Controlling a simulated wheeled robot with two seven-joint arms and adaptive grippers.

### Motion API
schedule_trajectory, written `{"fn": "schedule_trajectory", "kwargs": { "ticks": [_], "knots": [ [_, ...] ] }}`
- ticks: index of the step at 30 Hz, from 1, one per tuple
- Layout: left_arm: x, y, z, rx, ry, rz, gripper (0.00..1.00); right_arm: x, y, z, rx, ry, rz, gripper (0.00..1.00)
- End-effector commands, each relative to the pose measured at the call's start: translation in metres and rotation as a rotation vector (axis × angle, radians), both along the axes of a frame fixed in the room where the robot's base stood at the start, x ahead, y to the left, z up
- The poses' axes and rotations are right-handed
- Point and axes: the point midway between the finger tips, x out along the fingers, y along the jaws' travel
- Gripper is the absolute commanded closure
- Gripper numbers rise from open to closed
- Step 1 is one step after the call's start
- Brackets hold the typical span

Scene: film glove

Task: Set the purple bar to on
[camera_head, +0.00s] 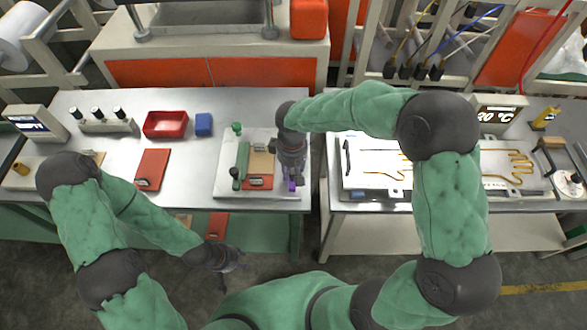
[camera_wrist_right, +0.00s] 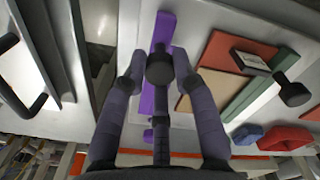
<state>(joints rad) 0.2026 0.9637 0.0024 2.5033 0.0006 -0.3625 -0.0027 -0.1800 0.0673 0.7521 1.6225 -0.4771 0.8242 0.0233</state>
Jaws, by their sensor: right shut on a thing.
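The purple bar (camera_wrist_right: 163,32) is on the white panel (camera_head: 230,190) at its right edge. In the head view only a little of the bar (camera_head: 292,186) shows below my right gripper (camera_head: 292,172). In the right wrist view my right gripper (camera_wrist_right: 159,68) has its fingers around the dark round knob on the bar and is shut on it. The fingers hide part of the bar, and I cannot read any on or off mark. My left gripper (camera_head: 233,266) hangs low in front of the table, empty, its fingers spread apart.
Left of the bar, the panel carries a green bar with a dark knob (camera_head: 235,173) and a tan and red plate (camera_head: 260,165). A red tray (camera_head: 165,124) and a blue block (camera_head: 204,124) stand further left. A gap separates this table from the right one with the glove frame (camera_head: 372,165).

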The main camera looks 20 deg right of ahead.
Motion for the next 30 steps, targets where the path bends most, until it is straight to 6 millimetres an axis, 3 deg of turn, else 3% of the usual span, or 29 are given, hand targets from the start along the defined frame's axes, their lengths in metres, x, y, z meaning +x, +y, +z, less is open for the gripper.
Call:
{"fn": "schedule_trajectory", "kwargs": {
  "ticks": [9, 17, 18, 20, 30],
  "knots": [
    [0.000, 0.000, 0.002, 0.000, 0.000, 0.000, 0.60, 0.013, 0.044, 0.000, 0.000, -0.001, 0.002, 1.00],
    [0.000, 0.000, 0.002, 0.000, 0.000, 0.000, 0.60, 0.013, 0.045, 0.000, 0.000, -0.001, -0.001, 1.00],
    [0.000, 0.000, 0.002, 0.000, 0.000, 0.000, 0.60, 0.013, 0.045, 0.000, 0.000, -0.001, -0.001, 0.66],
    [0.000, 0.000, 0.002, 0.000, 0.000, 0.000, 0.60, 0.013, 0.045, 0.000, 0.000, -0.001, -0.001, 0.49],
    [0.000, 0.000, 0.002, 0.000, 0.000, 0.000, 0.60, 0.013, 0.045, 0.001, 0.000, 0.000, 0.000, 0.48]
  ]
}}
